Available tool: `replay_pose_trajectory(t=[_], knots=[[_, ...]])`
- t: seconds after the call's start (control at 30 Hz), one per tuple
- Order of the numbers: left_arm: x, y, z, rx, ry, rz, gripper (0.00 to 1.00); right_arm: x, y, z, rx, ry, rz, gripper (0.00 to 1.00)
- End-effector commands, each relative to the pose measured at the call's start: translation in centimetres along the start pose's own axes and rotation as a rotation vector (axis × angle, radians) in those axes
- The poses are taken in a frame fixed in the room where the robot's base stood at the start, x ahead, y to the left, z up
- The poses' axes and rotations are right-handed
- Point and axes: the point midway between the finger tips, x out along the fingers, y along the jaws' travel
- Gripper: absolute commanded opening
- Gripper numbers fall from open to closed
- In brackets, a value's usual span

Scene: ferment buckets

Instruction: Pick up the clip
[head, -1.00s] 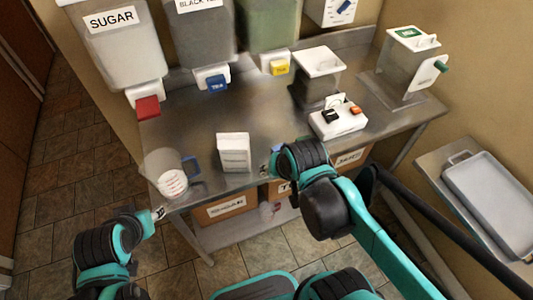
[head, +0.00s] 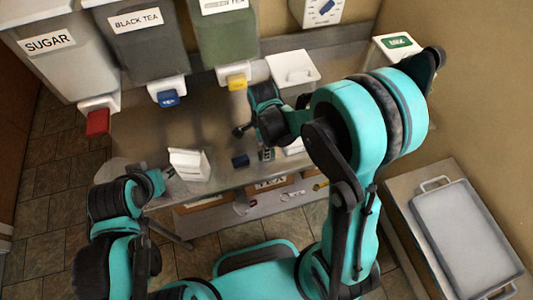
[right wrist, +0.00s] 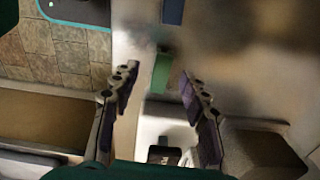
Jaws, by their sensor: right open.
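In the right wrist view my right gripper (right wrist: 159,78) is open. A small green block-like piece (right wrist: 161,73) shows between its fingertips, not gripped; I cannot tell if it is the clip. A white holder (right wrist: 168,130) with a black piece (right wrist: 164,155) lies lower in that view. In the head view the right gripper (head: 266,152) is at the counter's front edge, and my arm hides most of the white holder (head: 294,147). My left gripper (head: 165,177) is beside a white carton (head: 190,165); its finger state is unclear.
A dark blue piece (head: 240,160) lies on the steel counter (head: 215,130). Sugar (head: 60,60), black tea (head: 135,40) and green (head: 228,35) dispensers stand along the back. A grey tray (head: 465,240) rests at the right. Boxes sit on the shelf below the counter.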

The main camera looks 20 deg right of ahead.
Motion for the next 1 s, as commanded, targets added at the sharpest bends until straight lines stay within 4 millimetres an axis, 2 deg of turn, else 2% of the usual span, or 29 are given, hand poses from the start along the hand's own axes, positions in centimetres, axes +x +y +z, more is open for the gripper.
replay_pose_trajectory(t=[0.1,0.3,0.57,0.7,0.73,1.0], knots=[[0.7,0.0,0.5,0.0,0.0,0.0,0.4,2.1,-0.2,0.1,-0.001,0.0,-0.001,0.45],[1.3,0.0,0.9,0.0,0.0,0.0,0.4,4.5,-0.3,0.1,-0.001,0.0,-0.001,0.45],[1.2,0.0,0.8,0.0,0.0,0.0,0.4,4.6,-0.3,0.1,-0.001,0.0,-0.001,0.45],[1.2,0.0,0.8,0.0,0.0,0.0,0.4,4.6,-0.3,0.1,-0.001,0.0,-0.001,0.11],[1.2,0.0,0.8,0.0,0.0,0.0,0.4,4.6,-0.3,0.1,-0.002,0.0,-0.001,0.06],[1.2,0.0,0.9,0.0,0.0,0.0,0.4,4.6,-0.3,0.1,-0.002,0.0,-0.002,0.06]])
